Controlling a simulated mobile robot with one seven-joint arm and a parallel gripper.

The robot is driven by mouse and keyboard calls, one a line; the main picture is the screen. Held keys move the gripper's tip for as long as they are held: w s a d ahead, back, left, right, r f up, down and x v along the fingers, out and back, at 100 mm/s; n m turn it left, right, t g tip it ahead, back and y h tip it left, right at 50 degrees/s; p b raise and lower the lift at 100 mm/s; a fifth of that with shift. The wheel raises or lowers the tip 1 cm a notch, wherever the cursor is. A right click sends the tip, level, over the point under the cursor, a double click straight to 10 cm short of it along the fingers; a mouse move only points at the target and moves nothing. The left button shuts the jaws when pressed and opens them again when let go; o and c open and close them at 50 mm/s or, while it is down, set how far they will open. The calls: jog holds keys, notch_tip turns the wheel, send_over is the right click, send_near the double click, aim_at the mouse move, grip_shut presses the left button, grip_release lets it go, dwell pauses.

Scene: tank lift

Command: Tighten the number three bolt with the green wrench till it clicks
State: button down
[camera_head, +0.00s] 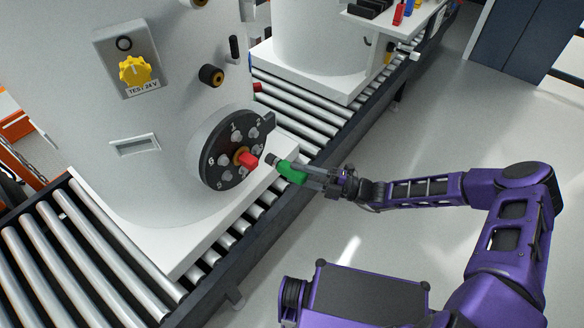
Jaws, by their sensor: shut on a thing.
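The round dark flange (222,152) with several numbered bolts is on the side of the white tank. A red part (250,161) sticks out from its brass centre. My gripper (310,176) is shut on the green wrench (291,171). The wrench's dark socket end (272,160) points at the flange from the right. It looks apart from the bolts, just right of the red part. The bolt at the number three position is hard to make out, as the red part and the wrench lie near that side.
The white tank (70,130) stands on a white base on the roller conveyor (95,265). A yellow knob (134,70) is on a panel above the flange. A second tank (318,35) and a white tool shelf (425,18) stand behind. The grey floor at right is open.

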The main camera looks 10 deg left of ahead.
jog(key=s+d+p, duration=0.1)
jog(key=s+d, duration=0.3)
jog(key=d, duration=0.5)
jog(key=shift+d, duration=0.25)
jog(key=shift+w+r, duration=0.1)
